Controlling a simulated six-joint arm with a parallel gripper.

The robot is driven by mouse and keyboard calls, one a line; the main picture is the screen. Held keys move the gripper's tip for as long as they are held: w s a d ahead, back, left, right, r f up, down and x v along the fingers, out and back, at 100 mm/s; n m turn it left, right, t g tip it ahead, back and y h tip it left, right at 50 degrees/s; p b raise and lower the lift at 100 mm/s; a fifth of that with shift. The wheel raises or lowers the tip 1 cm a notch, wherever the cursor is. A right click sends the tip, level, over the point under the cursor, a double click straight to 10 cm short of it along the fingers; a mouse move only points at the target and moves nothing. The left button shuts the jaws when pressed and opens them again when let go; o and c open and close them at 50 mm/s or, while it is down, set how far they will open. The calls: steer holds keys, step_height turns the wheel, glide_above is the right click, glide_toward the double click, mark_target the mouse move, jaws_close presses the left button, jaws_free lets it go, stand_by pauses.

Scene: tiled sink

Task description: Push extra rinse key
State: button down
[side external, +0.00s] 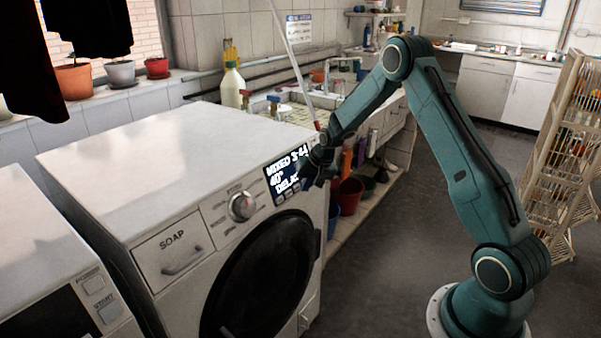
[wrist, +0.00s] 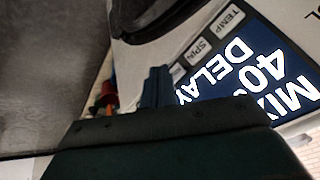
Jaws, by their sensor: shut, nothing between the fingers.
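The white washing machine (side external: 180,150) has a lit display (side external: 284,172) reading "MIXED", "40°" and "DELAY". A row of small grey keys (side external: 281,198) lies under the display. In the wrist view the TEMP key (wrist: 230,19) and the SPIN key (wrist: 199,49) are readable beside the display (wrist: 245,70). Part of another grey key shows close to my fingers, its label hidden. I cannot read an extra rinse label. My gripper (wrist: 157,88) is shut and empty, at the right end of the display and key row. I cannot tell whether it touches a key.
A round knob (side external: 242,207), a soap drawer (side external: 174,254) and a dark round door (side external: 260,280) are on the machine's front. A second machine (side external: 50,270) stands at left. Buckets (side external: 350,194) sit on a low shelf behind my gripper.

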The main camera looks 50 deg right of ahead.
steer(key=shift+s+r, duration=0.3)
steer(key=shift+s, duration=0.6)
steer(key=shift+s+r, duration=0.35)
steer(key=shift+s, duration=0.6)
steer(key=shift+s+r, duration=0.3)
steer(key=shift+s, duration=0.6)
steer(key=s+a+r+n, duration=0.2)
steer(key=s+a+r, duration=0.3)
steer(key=a+r, duration=0.3)
steer(key=s+a+r+n, duration=0.2)
steer(key=s+a+r, duration=0.35)
steer(key=r, duration=0.45)
steer(key=s+a+r+n, duration=0.2)
steer(key=s+a, duration=0.2)
steer(key=s, duration=0.5)
steer(key=s+a+r+n, duration=0.2)
steer(key=s+a+r, duration=0.1)
steer(key=s, duration=0.6)
steer(key=shift+s+a+r+y, duration=0.2)
steer(key=shift+s+a+y, duration=0.2)
steer(key=shift+a, duration=0.45)
steer(key=c, duration=2.2)
jaws_free()
steer(key=shift+w, duration=0.1)
